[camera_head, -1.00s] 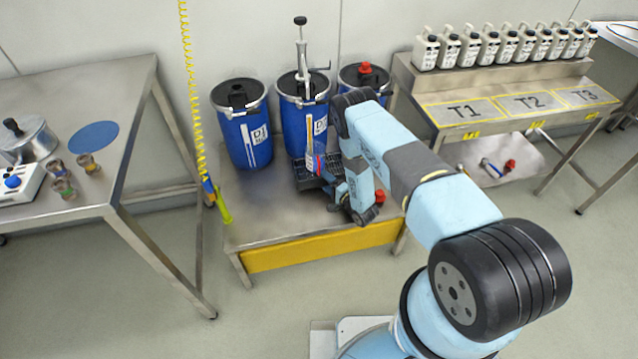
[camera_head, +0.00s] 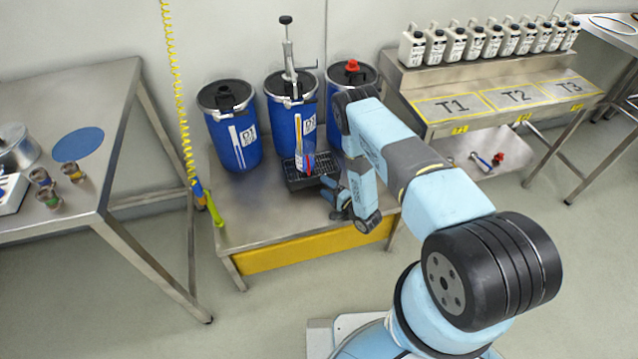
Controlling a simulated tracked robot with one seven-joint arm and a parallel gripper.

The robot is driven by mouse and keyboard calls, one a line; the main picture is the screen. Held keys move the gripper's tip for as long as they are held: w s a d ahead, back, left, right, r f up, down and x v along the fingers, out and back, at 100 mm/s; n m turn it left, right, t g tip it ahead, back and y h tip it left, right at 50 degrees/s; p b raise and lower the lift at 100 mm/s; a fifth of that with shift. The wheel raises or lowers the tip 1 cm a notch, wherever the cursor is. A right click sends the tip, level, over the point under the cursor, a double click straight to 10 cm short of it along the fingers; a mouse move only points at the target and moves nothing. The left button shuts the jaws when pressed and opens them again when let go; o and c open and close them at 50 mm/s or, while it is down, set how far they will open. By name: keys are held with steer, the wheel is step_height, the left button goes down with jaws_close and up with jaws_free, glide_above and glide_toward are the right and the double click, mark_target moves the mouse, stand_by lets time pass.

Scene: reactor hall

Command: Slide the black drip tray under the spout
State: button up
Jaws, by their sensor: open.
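The black drip tray (camera_head: 291,181) lies on the low steel table in front of the middle blue drum (camera_head: 283,126). It has a grid top. A hand pump (camera_head: 290,58) stands upright in that drum, and its spout (camera_head: 308,67) sticks out to the right, high above the tray. My gripper (camera_head: 332,196) is open at the tray's front right side, low over the table. It looks empty and apart from the tray, though my wrist partly hides this.
A blue drum (camera_head: 229,130) stands left and another with a red cap (camera_head: 352,67) right. The low steel table (camera_head: 250,215) is clear at front left. A yellow coiled hose (camera_head: 178,95) with a green-tipped nozzle (camera_head: 213,211) hangs at its left edge.

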steer(key=v, duration=0.8)
steer(key=shift+s+d+f, duration=0.2)
steer(key=shift+s+d, duration=0.05)
steer(key=shift+s, duration=0.05)
